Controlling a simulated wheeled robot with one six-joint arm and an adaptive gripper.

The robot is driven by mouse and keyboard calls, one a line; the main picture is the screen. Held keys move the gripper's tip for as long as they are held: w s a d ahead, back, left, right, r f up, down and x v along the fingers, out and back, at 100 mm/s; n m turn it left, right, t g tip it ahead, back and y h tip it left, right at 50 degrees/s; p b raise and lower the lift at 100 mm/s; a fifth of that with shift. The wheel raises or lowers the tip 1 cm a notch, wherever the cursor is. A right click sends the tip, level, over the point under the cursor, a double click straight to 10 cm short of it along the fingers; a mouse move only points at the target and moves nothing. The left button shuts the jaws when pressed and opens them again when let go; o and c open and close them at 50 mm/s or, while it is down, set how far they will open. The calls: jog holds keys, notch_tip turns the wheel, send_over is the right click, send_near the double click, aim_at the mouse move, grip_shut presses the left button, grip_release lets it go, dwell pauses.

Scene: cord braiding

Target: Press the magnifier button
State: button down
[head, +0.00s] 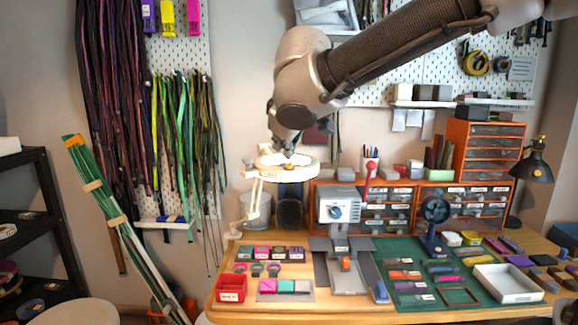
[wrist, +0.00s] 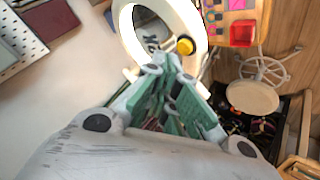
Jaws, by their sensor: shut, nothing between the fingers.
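The magnifier (head: 304,175) is a white ring lamp on a jointed cream arm, above the left part of the workbench. In the wrist view its white ring (wrist: 193,22) fills the top middle. A round yellow button (wrist: 185,46) sits on the ring's near right rim. My gripper (wrist: 170,62) has its green-padded fingers together and empty, with the tips just beside and below the button in the picture. I cannot tell whether they touch it.
The workbench (head: 230,310) below holds a red bin (head: 231,289), a grey press-like machine (head: 341,207), a green mat (head: 395,250) and a white tray (head: 508,284). Cords hang on the pegboard (head: 188,50) at left. A round stool (wrist: 252,97) shows in the wrist view.

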dwell(0.4)
jog(key=shift+f, duration=0.4)
jog(key=shift+f, duration=0.4)
dwell(0.7)
jog(key=shift+r, duration=0.8)
jog(key=shift+r, duration=2.5)
